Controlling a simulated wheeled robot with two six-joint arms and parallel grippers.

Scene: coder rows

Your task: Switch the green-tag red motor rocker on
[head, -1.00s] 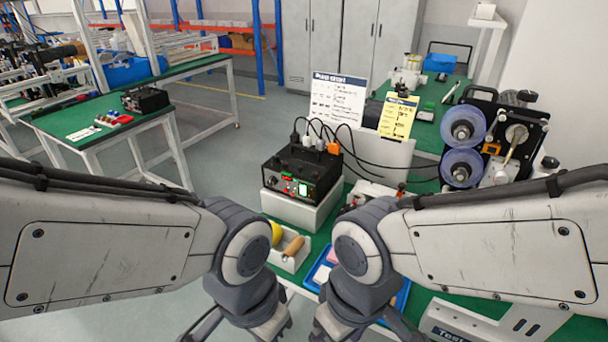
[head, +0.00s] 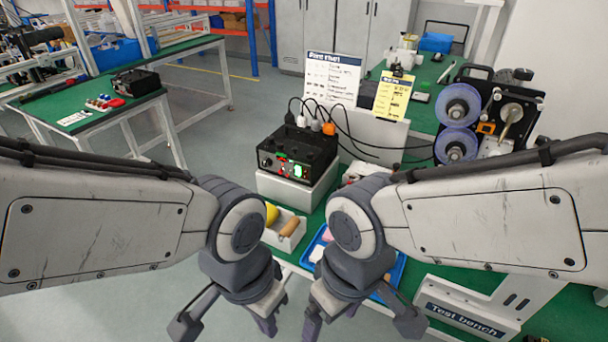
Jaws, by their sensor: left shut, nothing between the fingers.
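A black control box (head: 298,150) stands on a white block (head: 291,190) on the green bench. Its front panel has a knob, a red part (head: 283,158) and a lit green rocker (head: 298,171). The tags and rocker positions are too small to read. Dark, white and orange plugs with cables sit on its top. My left gripper (head: 265,322) is shut and empty at the lower middle, in front of and below the box. My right gripper (head: 314,322) hangs beside it, apart from the box; its fingers are only partly visible.
A white bin (head: 286,240) with a yellow thing and a wooden handle, and a blue tray (head: 397,272), lie in front of the box. A machine with purple reels (head: 458,105) stands at right. Signs (head: 330,80) stand behind. Another black box (head: 136,82) is on the left table.

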